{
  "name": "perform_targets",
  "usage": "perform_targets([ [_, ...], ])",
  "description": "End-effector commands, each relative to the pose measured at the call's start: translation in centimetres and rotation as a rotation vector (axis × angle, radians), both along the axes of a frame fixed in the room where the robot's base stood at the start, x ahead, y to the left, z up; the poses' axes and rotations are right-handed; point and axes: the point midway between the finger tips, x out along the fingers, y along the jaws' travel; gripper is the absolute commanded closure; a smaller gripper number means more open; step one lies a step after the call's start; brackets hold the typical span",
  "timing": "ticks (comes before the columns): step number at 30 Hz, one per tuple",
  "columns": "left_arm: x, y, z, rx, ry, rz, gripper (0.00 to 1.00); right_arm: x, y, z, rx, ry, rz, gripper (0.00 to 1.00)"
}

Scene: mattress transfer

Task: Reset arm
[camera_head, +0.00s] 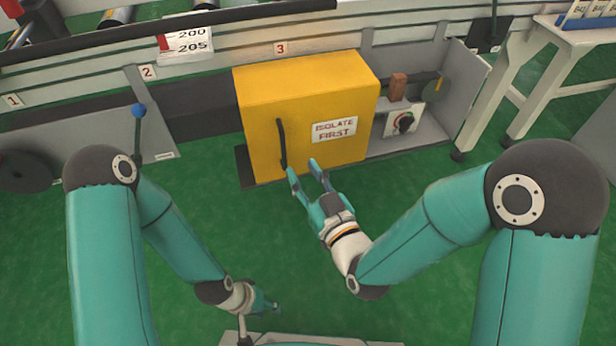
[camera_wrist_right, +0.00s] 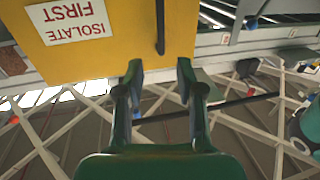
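My right gripper (camera_head: 304,168) is open and empty, in front of the lower part of a yellow cabinet door marked "ISOLATE FIRST". Its two fingers also show apart in the right wrist view (camera_wrist_right: 160,72), with nothing between them. The yellow door (camera_head: 300,90) has a dark vertical handle (camera_head: 282,143). One fingertip appears close to the handle's lower end in the head view; I cannot tell whether it touches. In the wrist view the handle (camera_wrist_right: 160,25) lies beyond the gap between the fingers. My left gripper (camera_head: 268,304) hangs low near the bottom edge; its fingers are too small to read.
Right of the door is an open grey bay with a rotary switch (camera_head: 404,122) and a brown block (camera_head: 398,86). A blue-knobbed lever (camera_head: 138,111) stands at left. A white-legged table (camera_head: 545,70) is at upper right. Green floor (camera_head: 300,260) between the arms is clear.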

Motion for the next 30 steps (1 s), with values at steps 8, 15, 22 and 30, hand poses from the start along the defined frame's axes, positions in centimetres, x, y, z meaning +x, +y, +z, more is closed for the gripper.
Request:
perform_targets([
  [8,0.0,0.0,0.0,0.0,0.0,0.0,0.6,-0.9,-0.6,0.0,0.0,0.0,-0.001,0.63],
  [15,0.0,0.0,-0.1,0.0,0.0,0.0,0.6,-0.9,-0.6,0.0,0.0,0.0,-0.001,0.63],
  [22,0.0,0.0,0.0,0.0,0.0,0.0,0.6,-0.5,-1.3,-0.3,-0.001,0.007,-0.017,0.63],
  [30,0.0,0.0,0.4,0.0,0.0,0.0,0.6,2.1,-9.9,-7.6,-0.034,0.186,-0.209,0.63],
])
